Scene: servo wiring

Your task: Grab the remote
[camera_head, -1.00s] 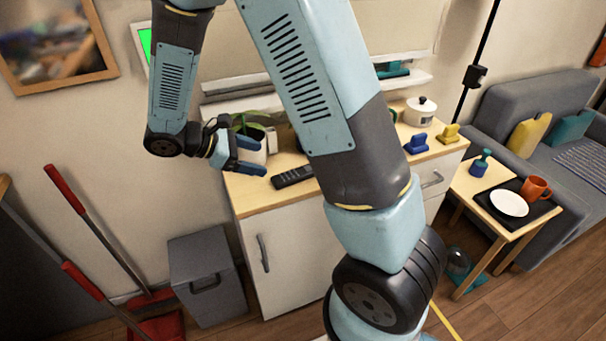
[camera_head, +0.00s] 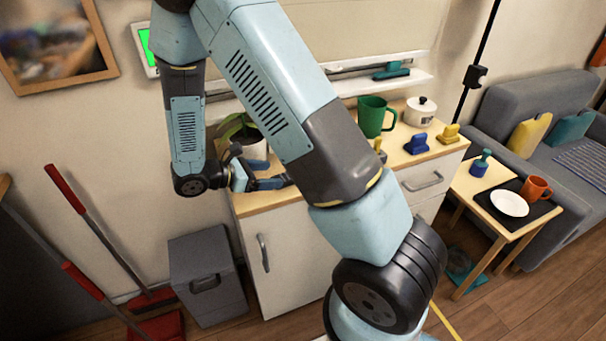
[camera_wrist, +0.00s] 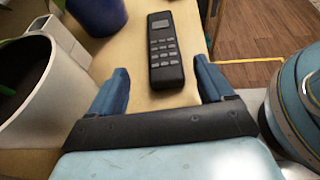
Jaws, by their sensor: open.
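The remote (camera_wrist: 165,52) is dark with grey buttons and lies flat on the wooden cabinet top. In the wrist view it lies ahead of my gripper (camera_wrist: 160,85), its near end between the two blue fingers, with a gap on each side. My gripper is open and empty. In the head view my gripper (camera_head: 272,183) is low over the left part of the cabinet top, and the remote is hidden there behind the gripper and my arm.
A potted plant (camera_head: 252,145) stands close behind my gripper; a white pot (camera_wrist: 45,85) is close left in the wrist view. A green mug (camera_head: 371,117), a lidded white pot (camera_head: 420,112) and a blue object (camera_head: 416,145) stand further right on the cabinet (camera_head: 285,250).

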